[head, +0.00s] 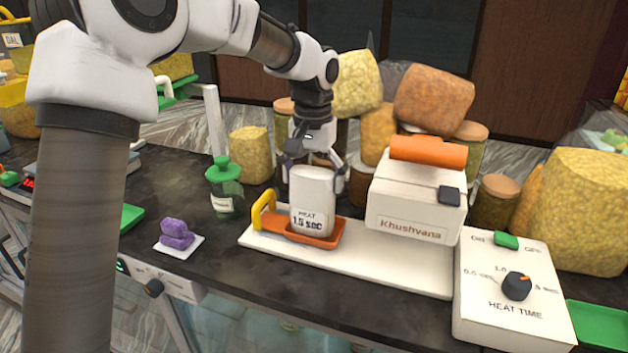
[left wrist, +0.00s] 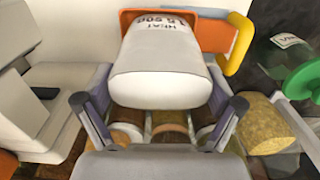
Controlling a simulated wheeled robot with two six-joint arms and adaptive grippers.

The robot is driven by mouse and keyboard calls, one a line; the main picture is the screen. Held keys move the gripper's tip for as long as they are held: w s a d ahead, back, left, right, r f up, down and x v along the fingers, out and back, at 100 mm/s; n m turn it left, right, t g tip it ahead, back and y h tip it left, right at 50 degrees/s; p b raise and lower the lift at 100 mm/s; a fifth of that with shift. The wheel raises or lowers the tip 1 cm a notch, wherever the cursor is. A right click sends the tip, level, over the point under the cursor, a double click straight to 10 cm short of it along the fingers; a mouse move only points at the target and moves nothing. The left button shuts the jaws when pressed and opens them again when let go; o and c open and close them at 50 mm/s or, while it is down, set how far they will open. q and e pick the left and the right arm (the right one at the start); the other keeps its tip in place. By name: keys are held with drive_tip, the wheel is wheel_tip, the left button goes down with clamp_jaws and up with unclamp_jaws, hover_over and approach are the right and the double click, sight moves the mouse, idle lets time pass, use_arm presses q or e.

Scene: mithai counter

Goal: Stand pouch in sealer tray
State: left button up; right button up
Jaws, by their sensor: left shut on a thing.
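The white pouch (head: 314,188), marked "HEAT 1.5 SEC", is upright, with its lower end within the outline of the orange sealer tray (head: 331,240). I cannot tell whether its bottom touches the tray floor. My left gripper (head: 313,165) comes from above and is shut on the pouch's upper part. In the left wrist view the pouch (left wrist: 160,75) lies between the two fingers, with the orange tray (left wrist: 215,37) behind it. The sealer head (head: 415,195), marked "Khushvana", stands just right of the pouch. My right gripper is not in view.
A yellow handle (head: 262,210) stands at the tray's left end. A green-lidded jar (head: 224,188) and purple blocks (head: 176,234) are to the left. The heat-time box (head: 510,290) is at right. Several jars and large bags crowd the back.

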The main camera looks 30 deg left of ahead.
use_arm(q)
drive_tip(key=shift+w+f, duration=0.9)
drive_tip(key=shift+f, duration=0.1)
drive_tip(key=shift+s+d+r, duration=0.15)
drive_tip(key=shift+s, duration=0.35)
drive_tip(key=o, duration=1.2)
drive_tip(key=shift+w+f, duration=0.2)
drive_tip(key=shift+w, duration=0.1)
drive_tip(key=shift+r, duration=0.35)
wheel_tip(320, 180, up, 12)
drive_tip(key=b, duration=0.3)
drive_tip(key=shift+s, duration=0.15)
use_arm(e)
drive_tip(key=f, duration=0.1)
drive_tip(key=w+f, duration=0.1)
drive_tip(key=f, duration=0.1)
